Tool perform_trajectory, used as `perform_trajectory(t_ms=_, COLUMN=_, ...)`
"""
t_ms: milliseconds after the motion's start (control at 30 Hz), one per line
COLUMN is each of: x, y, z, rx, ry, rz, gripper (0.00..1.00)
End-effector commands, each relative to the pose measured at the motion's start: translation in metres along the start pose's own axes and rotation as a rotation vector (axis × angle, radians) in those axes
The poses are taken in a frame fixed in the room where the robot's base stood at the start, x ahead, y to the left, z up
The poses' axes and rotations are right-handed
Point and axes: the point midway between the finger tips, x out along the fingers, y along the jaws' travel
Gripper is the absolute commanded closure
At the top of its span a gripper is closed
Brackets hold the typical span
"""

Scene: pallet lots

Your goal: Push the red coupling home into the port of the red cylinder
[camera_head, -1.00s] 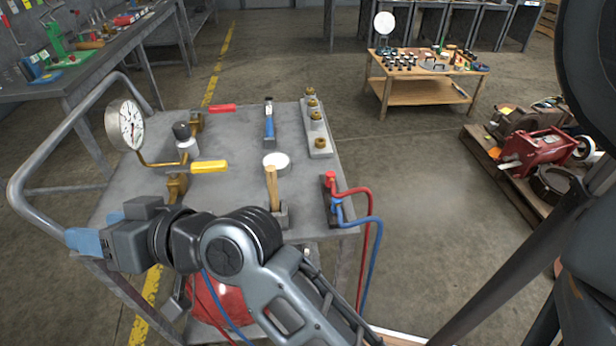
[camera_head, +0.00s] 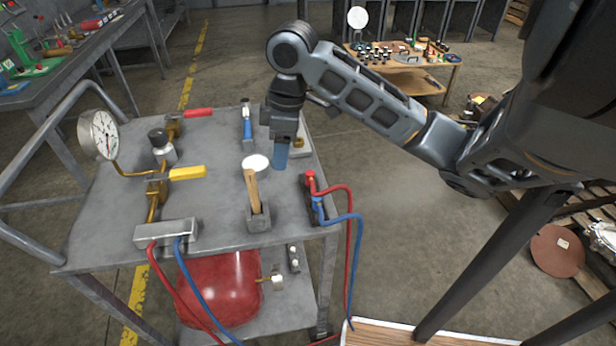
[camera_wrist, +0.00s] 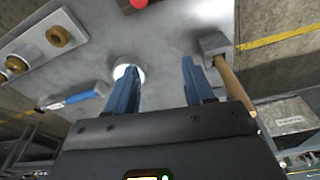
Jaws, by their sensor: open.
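The red coupling (camera_head: 310,180) sits with its red hose in a dark holder at the right edge of the cart top, beside a blue one. A red part, apparently this coupling, shows at the top edge of the wrist view (camera_wrist: 138,2). The red cylinder (camera_head: 222,292) lies on the cart's lower shelf, with a brass fitting (camera_head: 272,281) at its right end that looks like the port. My gripper (camera_head: 281,166) points down over the cart top, left of and behind the coupling. Its blue fingers are apart and empty in the wrist view (camera_wrist: 158,72).
A blue-handled tool (camera_head: 247,125), valves with a yellow handle (camera_head: 187,173) and a gauge (camera_head: 103,135) are also on the cart. Hoses hang off the front and right side.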

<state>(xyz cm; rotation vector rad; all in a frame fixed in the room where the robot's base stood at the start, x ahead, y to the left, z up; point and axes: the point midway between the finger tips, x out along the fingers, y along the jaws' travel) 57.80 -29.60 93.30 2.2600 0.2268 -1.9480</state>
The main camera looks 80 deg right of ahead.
Motion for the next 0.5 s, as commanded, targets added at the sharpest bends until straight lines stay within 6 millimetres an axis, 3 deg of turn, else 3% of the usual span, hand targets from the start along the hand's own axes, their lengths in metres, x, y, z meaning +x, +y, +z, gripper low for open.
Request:
perform_trajectory(t_ms=33, x=-0.001, y=0.006, z=0.020, rx=0.008, ry=-0.054, rz=-0.001, gripper=0.47)
perform_trajectory(t_ms=100, x=-0.002, y=0.009, z=0.039, rx=0.014, ry=-0.107, rz=-0.007, gripper=0.47)
perform_trajectory(t_ms=200, x=-0.003, y=0.011, z=0.052, rx=0.018, ry=-0.144, rz=-0.012, gripper=0.47)
perform_trajectory(t_ms=500, x=-0.003, y=0.011, z=0.053, rx=0.018, ry=-0.149, rz=-0.014, gripper=0.47)
